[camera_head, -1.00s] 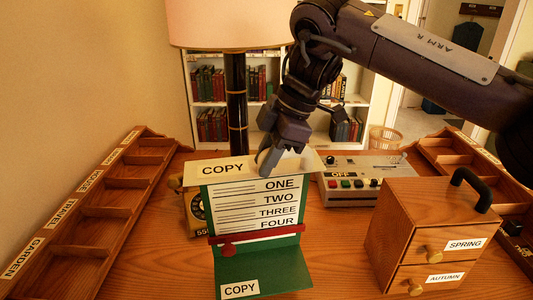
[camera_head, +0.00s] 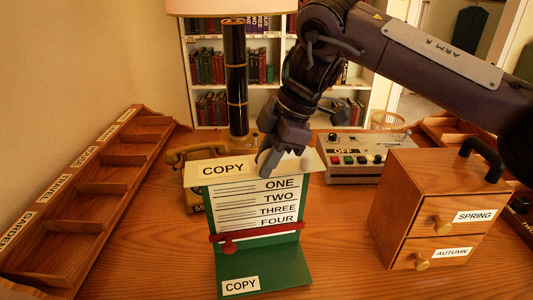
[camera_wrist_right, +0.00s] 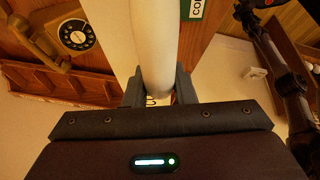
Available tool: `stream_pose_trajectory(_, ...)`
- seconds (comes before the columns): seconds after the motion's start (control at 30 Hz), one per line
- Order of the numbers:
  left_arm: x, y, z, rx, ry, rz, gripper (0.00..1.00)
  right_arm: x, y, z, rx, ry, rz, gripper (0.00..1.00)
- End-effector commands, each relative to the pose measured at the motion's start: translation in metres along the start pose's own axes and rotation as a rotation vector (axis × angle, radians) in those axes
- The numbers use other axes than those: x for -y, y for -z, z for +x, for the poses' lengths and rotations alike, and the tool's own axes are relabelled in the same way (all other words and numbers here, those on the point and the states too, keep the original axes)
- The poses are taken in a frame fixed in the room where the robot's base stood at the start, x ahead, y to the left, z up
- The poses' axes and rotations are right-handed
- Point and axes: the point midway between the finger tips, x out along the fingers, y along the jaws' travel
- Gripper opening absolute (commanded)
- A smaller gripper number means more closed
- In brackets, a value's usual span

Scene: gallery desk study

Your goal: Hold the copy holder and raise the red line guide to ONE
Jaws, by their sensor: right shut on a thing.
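The green copy holder (camera_head: 262,264) stands upright on the desk, with lines ONE to FOUR on its white sheet. The red line guide (camera_head: 262,236) lies across it just below FOUR, with a round red knob (camera_head: 229,247) at its left. My right gripper (camera_head: 268,165) is shut on the cream top piece of the holder, right of its upper COPY label. The right wrist view shows the fingers on either side of this pale piece (camera_wrist_right: 152,45). A dark arm, seemingly my left (camera_wrist_right: 285,65), shows at the right of that view; its jaws are unclear.
A telephone (camera_head: 192,190) stands behind the holder's left side, near a lamp (camera_head: 236,90). A switch box (camera_head: 350,160) is behind right. A wooden drawer box (camera_head: 440,200) stands at right. A sorting rack (camera_head: 85,205) lines the left. Bare desk lies around the holder.

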Motion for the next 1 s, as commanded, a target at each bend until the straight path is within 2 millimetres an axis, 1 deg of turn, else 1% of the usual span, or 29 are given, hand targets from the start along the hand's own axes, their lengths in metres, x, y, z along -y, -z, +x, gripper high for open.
stream_pose_trajectory(0.03,0.0,0.002,0.005,-0.003,0.0,0.0,0.36,0.001,-0.002,0.005,-0.002,-0.001,-0.001,0.0)
stream_pose_trajectory(0.1,0.0,0.006,0.006,-0.007,0.0,0.0,0.36,0.002,-0.003,0.008,-0.003,-0.002,-0.001,0.0)
stream_pose_trajectory(0.27,0.0,0.013,0.006,-0.015,0.0,-0.001,0.36,0.003,-0.003,0.011,-0.002,-0.003,-0.001,0.0)
stream_pose_trajectory(0.43,0.0,0.012,0.006,-0.011,0.0,-0.001,0.36,0.003,-0.003,0.01,-0.002,-0.002,-0.001,0.0)
stream_pose_trajectory(0.57,0.002,0.003,0.006,-0.001,0.003,-0.002,0.36,0.003,-0.003,0.01,-0.002,-0.002,-0.001,0.0)
stream_pose_trajectory(0.77,0.001,0.006,0.006,-0.005,0.002,-0.001,0.36,0.003,-0.003,0.01,-0.002,-0.002,-0.001,0.0)
stream_pose_trajectory(0.8,0.001,0.006,0.006,-0.005,0.001,-0.001,0.36,0.003,-0.004,0.011,0.0,0.0,0.0,0.29)
stream_pose_trajectory(0.83,0.001,0.006,0.006,-0.006,0.001,-0.001,0.36,0.003,-0.004,0.011,0.0,0.0,-0.001,0.33)
stream_pose_trajectory(0.87,0.001,0.007,0.006,-0.006,0.001,-0.001,0.36,0.003,-0.004,0.011,0.0,0.0,-0.001,0.34)
stream_pose_trajectory(1.0,0.001,0.007,0.006,-0.007,0.001,-0.001,0.36,0.003,-0.004,0.011,0.0,0.0,-0.001,0.34)
